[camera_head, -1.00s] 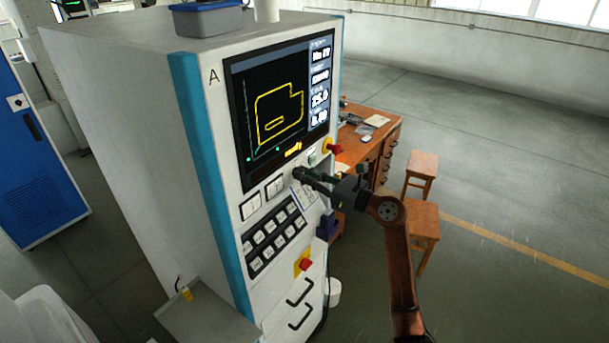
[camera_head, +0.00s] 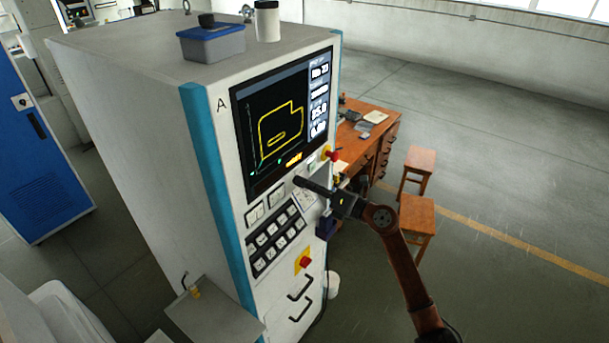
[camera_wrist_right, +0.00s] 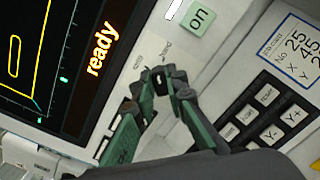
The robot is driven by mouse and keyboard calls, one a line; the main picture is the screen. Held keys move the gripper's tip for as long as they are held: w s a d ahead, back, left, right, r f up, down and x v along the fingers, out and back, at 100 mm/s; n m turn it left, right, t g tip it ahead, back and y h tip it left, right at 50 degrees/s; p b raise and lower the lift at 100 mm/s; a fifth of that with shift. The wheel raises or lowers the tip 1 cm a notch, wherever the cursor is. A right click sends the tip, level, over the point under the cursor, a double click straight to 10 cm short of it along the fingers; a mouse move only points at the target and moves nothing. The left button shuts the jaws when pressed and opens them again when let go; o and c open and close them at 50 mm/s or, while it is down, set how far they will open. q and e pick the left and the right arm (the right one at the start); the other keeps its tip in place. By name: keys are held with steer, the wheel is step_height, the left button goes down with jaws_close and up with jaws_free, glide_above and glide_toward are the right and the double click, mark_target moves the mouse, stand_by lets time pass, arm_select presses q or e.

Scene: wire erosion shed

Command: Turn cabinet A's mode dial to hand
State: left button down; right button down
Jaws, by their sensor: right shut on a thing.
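Cabinet A (camera_head: 125,105) is a tall pale machine cabinet with a teal corner strip, an "A" on its front and a lit screen (camera_head: 272,125). My right gripper (camera_head: 300,183) reaches the panel below the screen from the right. In the right wrist view its green-sided fingers (camera_wrist_right: 165,84) are shut on the small black mode dial (camera_wrist_right: 159,85). The fingers hide part of the dial, so its setting is hard to read. Small print sits just above the dial; one word looks like "hand". My left gripper is not in view.
A green "on" button (camera_wrist_right: 198,18) and a keypad (camera_wrist_right: 265,112) flank the dial. A red knob (camera_head: 334,155) sticks out at the panel's right edge, close to my arm. A blue-grey box (camera_head: 212,44) stands on top. A wooden desk (camera_head: 380,150) and stools (camera_head: 416,215) stand behind.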

steer(key=shift+w+d+m+p, duration=0.1)
steer(key=shift+m+p, duration=2.4)
steer(key=shift+p, duration=0.05)
steer(key=c, duration=1.9)
jaws_free()
steer(key=shift+c, duration=0.2)
steer(key=v, duration=1.2)
